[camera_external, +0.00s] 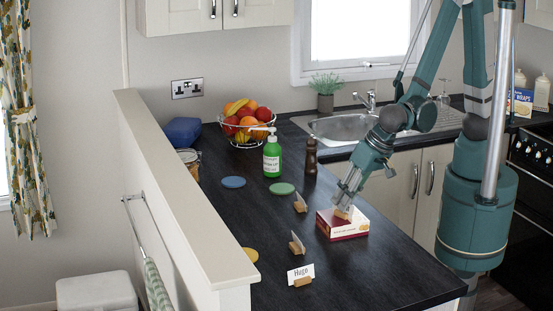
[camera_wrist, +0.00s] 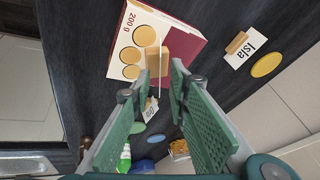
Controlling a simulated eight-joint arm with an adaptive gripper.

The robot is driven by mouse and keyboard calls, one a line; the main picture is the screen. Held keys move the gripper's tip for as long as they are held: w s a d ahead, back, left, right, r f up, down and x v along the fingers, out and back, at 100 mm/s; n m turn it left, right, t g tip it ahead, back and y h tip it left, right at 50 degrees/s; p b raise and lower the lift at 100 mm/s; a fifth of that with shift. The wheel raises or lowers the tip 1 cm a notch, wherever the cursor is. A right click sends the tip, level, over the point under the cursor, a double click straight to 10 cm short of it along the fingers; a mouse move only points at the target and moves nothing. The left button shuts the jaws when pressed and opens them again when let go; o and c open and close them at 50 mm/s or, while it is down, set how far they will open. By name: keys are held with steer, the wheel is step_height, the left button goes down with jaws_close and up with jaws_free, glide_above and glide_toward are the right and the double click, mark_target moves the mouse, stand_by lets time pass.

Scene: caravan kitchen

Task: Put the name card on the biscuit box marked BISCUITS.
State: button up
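The biscuit box (camera_external: 350,231), cream and dark red, lies flat on the dark worktop; its side lettering is too small to read. The wrist view shows its top (camera_wrist: 121,45) with yellow rounds and "200 g". A name card (camera_wrist: 159,84) in a wooden block (camera_wrist: 157,62) is at the box top, its thin edge towards the wrist camera, so its name is hidden. The block also shows in the external view (camera_external: 343,214). My gripper (camera_external: 346,205) points down over the box, its fingertips either side of card and block. Whether they press on the block is unclear.
Other card holders stand left of the box: one behind (camera_external: 300,204), one nearer (camera_external: 296,244), and "Hugo" (camera_external: 301,273) in front. A card in the wrist view reads "Isla" (camera_wrist: 246,48). A green bottle (camera_external: 272,158), pepper mill (camera_external: 311,158) and fruit bowl (camera_external: 245,131) stand farther back.

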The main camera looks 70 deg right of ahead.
steer(key=shift+r, duration=0.25)
steer(key=p+v, duration=0.1)
steer(key=v, duration=1)
steer(key=shift+s+r, duration=0.25)
steer(key=shift+r, duration=0.1)
stand_by(0.4)
stand_by(0.7)
steer(key=w+d+r+n, duration=0.1)
steer(key=w+d+r, duration=0.15)
steer(key=d, duration=0.45)
steer(key=w+d+r+n, duration=0.1)
steer(key=w+d+r, duration=0.1)
steer(key=w+d, duration=0.35)
steer(key=w+d+r+n, duration=0.1)
steer(key=w+d+r, duration=0.1)
steer(key=d, duration=0.6)
steer(key=d+r+n+t, duration=0.1)
steer(key=d+r, duration=0.1)
steer(key=d, duration=0.8)
steer(key=s+d+r+n+t, duration=0.1)
steer(key=d+r, duration=0.2)
steer(key=d, duration=0.8)
steer(key=shift+s, duration=0.35)
